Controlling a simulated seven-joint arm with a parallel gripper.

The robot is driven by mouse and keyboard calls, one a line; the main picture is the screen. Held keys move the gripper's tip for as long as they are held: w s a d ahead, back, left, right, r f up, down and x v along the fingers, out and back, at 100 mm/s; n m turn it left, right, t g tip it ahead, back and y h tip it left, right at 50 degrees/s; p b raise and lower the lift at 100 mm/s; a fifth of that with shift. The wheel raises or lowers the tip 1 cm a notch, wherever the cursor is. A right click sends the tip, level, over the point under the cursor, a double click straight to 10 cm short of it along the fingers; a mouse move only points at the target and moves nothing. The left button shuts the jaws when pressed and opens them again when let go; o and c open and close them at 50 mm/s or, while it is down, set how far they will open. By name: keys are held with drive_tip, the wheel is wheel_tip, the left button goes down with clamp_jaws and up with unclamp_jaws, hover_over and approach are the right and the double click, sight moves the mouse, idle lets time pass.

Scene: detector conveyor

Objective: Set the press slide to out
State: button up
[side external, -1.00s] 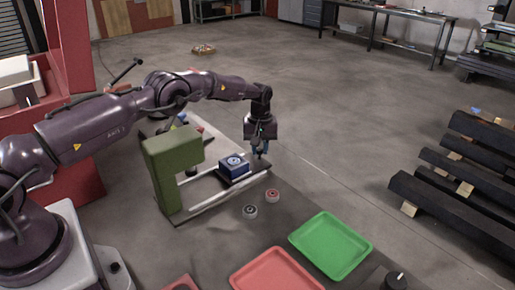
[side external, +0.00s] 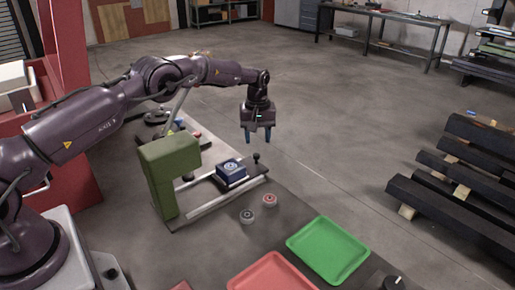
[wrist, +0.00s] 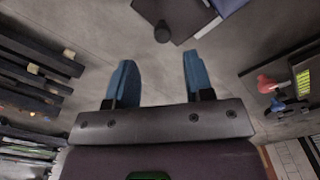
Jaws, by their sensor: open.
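The press is a green upright frame (side external: 168,172) with two pale rails running right from it. The press slide carries a blue block (side external: 231,171) with a round mark on top, and sits toward the right end of the rails, clear of the green frame. A black knob (side external: 256,158) stands upright at the slide's right end. It also shows in the wrist view (wrist: 162,33), beyond the fingertips. My gripper (side external: 260,138) is open and empty, above and a little behind the knob, apart from it. Its blue fingers show spread in the wrist view (wrist: 157,62).
A dark puck (side external: 247,216) and a red-topped puck (side external: 269,200) lie in front of the slide. A green tray (side external: 328,250) and a red tray (side external: 272,274) are nearer the camera. Floor behind my gripper is clear.

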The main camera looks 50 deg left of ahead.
wheel_tip(320, 180, up, 7)
drive_tip(key=shift+r, duration=0.2)
idle(0.3)
drive_tip(key=s+d+r+m+t, duration=0.2)
drive_tip(key=s+r, duration=0.4)
drive_tip(key=s, duration=0.6)
drive_tip(key=s+d+r+m+t, duration=0.1)
drive_tip(key=s+d+r+m, duration=0.4)
drive_tip(key=s, duration=0.8)
drive_tip(key=s+d+r+m+t, duration=0.2)
drive_tip(key=s+d+r, duration=0.3)
drive_tip(key=s, duration=0.7)
drive_tip(key=shift+s+r+m+t, duration=0.3)
drive_tip(key=shift+r+m, duration=0.6)
drive_tip(key=shift+r, duration=0.05)
